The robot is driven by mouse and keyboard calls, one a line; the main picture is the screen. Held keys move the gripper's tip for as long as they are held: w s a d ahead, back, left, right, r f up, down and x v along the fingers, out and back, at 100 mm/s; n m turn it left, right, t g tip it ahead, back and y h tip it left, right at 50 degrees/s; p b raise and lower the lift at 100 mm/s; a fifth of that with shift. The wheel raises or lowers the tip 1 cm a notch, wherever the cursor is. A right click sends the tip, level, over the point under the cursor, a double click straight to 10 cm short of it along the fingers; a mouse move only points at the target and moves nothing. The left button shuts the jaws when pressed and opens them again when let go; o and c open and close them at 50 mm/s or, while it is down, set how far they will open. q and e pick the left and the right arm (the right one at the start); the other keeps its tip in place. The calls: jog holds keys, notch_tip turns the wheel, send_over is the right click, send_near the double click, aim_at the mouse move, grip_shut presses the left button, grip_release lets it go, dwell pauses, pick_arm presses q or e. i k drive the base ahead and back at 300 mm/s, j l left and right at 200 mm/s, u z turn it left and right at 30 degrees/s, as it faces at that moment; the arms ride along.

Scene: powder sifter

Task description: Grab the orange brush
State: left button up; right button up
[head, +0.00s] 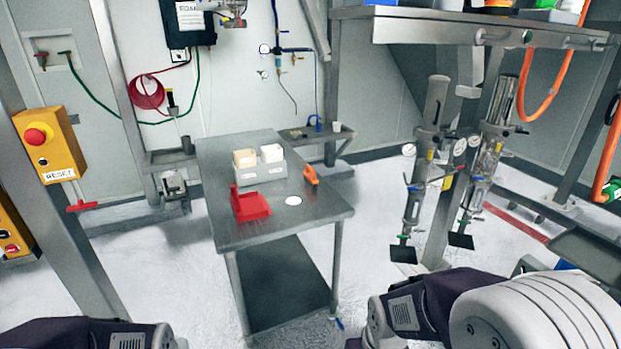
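A small orange object that looks like the brush (311,175) lies on the right side of the steel table (290,225). It is small in the picture, and its bristles cannot be made out. Parts of my arms show at the bottom left and bottom right edges, well short of the table. Neither of my grippers is in view. Nothing touches the orange brush.
A red dustpan-like tray (250,204), a grey holder (262,172) with two pale containers, and a white disc (293,201) share the table. A metal frame with cylinders (431,150) stands to the right. Open floor (170,270) lies left of the table.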

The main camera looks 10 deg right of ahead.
aim_at(309, 179)
jog(key=i+l+u, duration=0.2)
jog(key=i, duration=0.2)
jog(key=i+u, duration=0.2)
jog(key=i, duration=0.25)
jog(key=i+l+u, duration=0.55)
jog(key=i+l, duration=0.15)
jog(key=l, duration=0.25)
jog(key=i+l+u, duration=0.15)
jog(key=l, duration=0.25)
